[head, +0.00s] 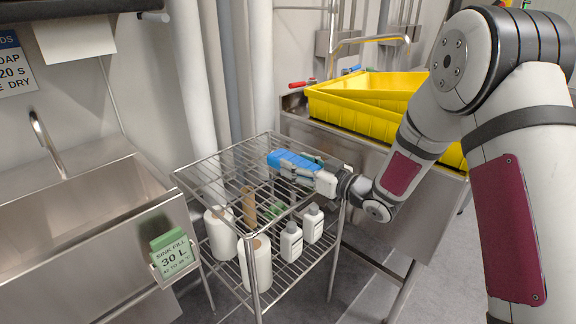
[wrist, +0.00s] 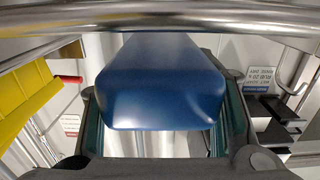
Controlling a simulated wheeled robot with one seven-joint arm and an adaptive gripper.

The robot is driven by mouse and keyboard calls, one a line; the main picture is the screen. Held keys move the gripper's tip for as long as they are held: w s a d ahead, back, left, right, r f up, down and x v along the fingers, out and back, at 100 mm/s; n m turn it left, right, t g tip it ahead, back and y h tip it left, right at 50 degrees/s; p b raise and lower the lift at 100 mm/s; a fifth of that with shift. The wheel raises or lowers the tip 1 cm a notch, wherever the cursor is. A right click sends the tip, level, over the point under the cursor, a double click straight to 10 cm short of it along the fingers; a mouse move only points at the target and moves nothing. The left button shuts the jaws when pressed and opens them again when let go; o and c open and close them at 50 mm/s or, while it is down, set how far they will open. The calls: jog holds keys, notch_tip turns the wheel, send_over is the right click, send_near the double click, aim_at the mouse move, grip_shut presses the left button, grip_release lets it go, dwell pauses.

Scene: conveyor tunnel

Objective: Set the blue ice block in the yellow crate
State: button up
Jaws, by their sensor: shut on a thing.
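The blue ice block (head: 293,160) is at the top of the wire rack, with my gripper (head: 298,166) shut on it. In the wrist view the ice block (wrist: 160,85) fills the middle, between the two fingers of my gripper (wrist: 165,130). I cannot tell whether the block touches the top shelf or hangs just above it. The yellow crate (head: 345,118) sits over the metal sink to the right of the rack, partly hidden by my arm. A yellow wall also shows at the left of the wrist view (wrist: 30,85).
The wire rack (head: 225,172) holds white bottles (head: 291,242), paper rolls (head: 256,265) and a brown tube (head: 249,207) below. A tap (head: 375,39) rises behind the crate. Red-handled (head: 302,84) and blue-handled items lie by the crate. Another sink (head: 80,215) stands left.

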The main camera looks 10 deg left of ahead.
aim_at(289, 158)
jog(key=x, duration=0.3)
jog(key=shift+a+b, duration=0.15)
jog(key=shift+b, duration=0.15)
jog(key=shift+w+a+f+b, duration=0.1)
jog(key=shift+f+b, duration=0.1)
jog(key=shift+f, duration=0.1)
jog(key=shift+w+a+f+b, duration=0.1)
jog(key=shift+w+f+b, duration=0.05)
jog(key=shift+f, duration=0.2)
jog(key=shift+f, duration=0.2)
jog(key=o, duration=1.7)
jog(key=shift+c, duration=0.2)
jog(key=shift+r, duration=0.1)
